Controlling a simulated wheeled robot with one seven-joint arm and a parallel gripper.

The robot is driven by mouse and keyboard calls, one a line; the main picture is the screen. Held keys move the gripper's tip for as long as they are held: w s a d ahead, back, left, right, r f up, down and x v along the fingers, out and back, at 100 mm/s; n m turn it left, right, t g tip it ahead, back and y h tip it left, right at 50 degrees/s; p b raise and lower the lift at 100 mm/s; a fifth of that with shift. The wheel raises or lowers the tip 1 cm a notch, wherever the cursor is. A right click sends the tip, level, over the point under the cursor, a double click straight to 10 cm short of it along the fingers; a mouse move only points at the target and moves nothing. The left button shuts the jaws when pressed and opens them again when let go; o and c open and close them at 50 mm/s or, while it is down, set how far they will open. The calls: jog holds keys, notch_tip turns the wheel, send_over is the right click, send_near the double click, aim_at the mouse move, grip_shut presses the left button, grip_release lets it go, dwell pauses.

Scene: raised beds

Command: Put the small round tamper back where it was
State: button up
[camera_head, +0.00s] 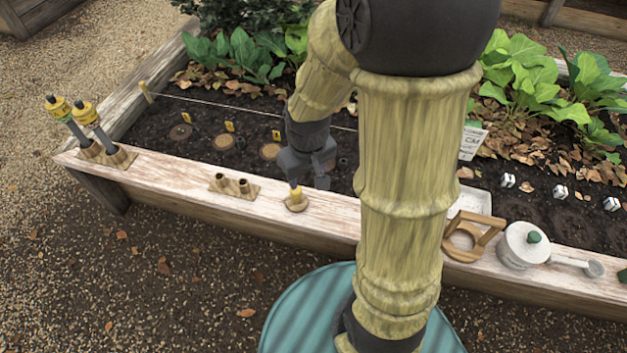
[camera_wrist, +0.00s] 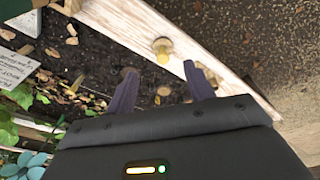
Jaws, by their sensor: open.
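The small round tamper (camera_head: 296,201), a wooden disc with a short yellow handle, stands upright on the bed's pale plank edge. My gripper (camera_head: 307,181) is pointed down just above it in the head view. In the wrist view the tamper (camera_wrist: 162,48) sits on the plank, a little beyond the gap between my two open fingers (camera_wrist: 160,72). The fingers hold nothing. The head view does not show clearly whether a finger touches the handle.
Two yellow-handled tools (camera_head: 87,117) stand in a block at the far left. Round patches (camera_head: 223,142) with yellow markers lie in the soil. A wooden frame (camera_head: 455,250) and white watering can (camera_head: 518,250) stand right.

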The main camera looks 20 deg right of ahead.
jog(key=s, duration=0.1)
jog(key=s+r+m, duration=0.1)
jog(key=s, duration=0.1)
jog(key=s+r+m, duration=0.1)
jog(key=s, duration=0.1)
jog(key=shift+r+t, duration=0.25)
jog(key=shift+t, duration=0.15)
jog(key=shift+w, duration=0.1)
jog(key=shift+c, duration=0.4)
